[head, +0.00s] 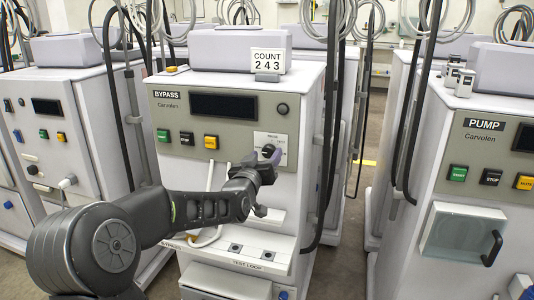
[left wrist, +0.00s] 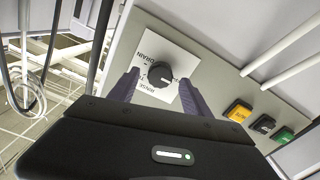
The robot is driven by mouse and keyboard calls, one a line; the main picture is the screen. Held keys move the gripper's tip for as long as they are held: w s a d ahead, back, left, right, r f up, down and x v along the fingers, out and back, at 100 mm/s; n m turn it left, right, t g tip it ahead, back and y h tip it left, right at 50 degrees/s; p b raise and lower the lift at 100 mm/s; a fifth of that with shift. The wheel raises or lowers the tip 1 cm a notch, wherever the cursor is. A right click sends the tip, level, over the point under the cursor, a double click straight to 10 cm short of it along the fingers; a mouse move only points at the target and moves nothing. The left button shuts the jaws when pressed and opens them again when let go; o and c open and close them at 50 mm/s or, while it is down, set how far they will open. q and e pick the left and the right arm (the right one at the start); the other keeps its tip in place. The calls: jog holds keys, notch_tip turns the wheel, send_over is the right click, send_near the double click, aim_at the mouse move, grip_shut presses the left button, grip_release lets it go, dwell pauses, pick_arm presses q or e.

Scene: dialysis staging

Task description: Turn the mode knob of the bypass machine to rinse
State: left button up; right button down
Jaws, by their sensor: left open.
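The bypass machine (head: 235,115) stands in the middle of the head view with a BYPASS label on its front panel. Its mode knob (left wrist: 160,74) is black and round on a white plate (left wrist: 165,55) in the left wrist view. A pale mark on the knob points right, away from those words. My left gripper (left wrist: 158,77) is open, with one finger on each side of the knob; I cannot tell whether they touch it.
Green, black and yellow buttons (left wrist: 262,124) sit on the same panel. A pump machine (head: 480,150) stands at the right and another machine (head: 50,130) at the left.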

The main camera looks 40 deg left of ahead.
pick_arm(q)
jog(key=shift+x, duration=1.05)
grip_shut()
